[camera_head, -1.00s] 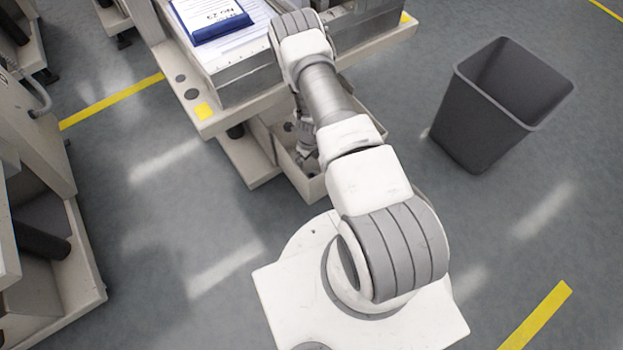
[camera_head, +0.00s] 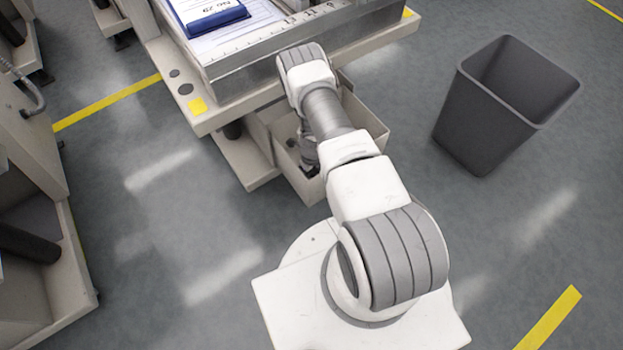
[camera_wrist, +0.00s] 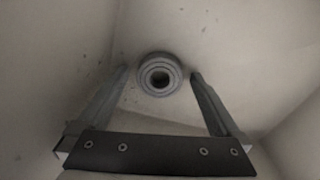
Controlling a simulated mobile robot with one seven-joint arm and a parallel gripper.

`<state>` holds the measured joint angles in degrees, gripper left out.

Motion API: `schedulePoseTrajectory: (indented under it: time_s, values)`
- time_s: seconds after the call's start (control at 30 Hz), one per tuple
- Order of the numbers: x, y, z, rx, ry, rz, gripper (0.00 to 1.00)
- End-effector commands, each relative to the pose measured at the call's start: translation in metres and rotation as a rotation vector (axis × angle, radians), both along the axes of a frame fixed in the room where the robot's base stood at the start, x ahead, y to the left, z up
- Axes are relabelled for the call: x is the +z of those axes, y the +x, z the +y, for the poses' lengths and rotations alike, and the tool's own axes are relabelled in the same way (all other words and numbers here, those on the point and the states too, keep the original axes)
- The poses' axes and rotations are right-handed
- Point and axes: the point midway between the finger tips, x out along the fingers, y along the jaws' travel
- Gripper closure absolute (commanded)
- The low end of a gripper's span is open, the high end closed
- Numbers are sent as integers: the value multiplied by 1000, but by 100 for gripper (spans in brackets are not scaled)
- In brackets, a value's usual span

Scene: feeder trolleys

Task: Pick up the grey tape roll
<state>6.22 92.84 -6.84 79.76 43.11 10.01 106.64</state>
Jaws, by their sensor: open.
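The grey tape roll (camera_wrist: 160,74) lies with its hole facing the camera in the wrist view, near the top middle, inside a pale bin. My gripper (camera_wrist: 160,80) is open, with one finger at each side of the roll in the picture. I see a gap between each finger and the roll, and the height of the fingertips over it is hard to tell. In the head view my arm reaches down into the pale bin (camera_head: 367,116) beside the trolley.
The bin's walls stand close around my gripper. The trolley (camera_head: 222,118) rises beside the bin, with a blue clipboard (camera_head: 215,20) and papers on top. A dark grey waste bin (camera_head: 490,120) stands on the floor to the right. Another trolley (camera_head: 75,270) is at left.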

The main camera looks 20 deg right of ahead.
Motion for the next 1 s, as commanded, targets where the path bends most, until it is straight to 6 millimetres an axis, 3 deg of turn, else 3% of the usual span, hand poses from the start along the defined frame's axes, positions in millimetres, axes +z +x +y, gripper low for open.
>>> schedulePoseTrajectory:
  time_s: [0.07,0.5,0.77,1.0]
  values:
    - [1,0,0,0,0,0,4]
    - [1,0,0,0,0,0,83]
    - [4,0,0,0,0,0,84]
    - [46,1,0,-1,0,-1,84]
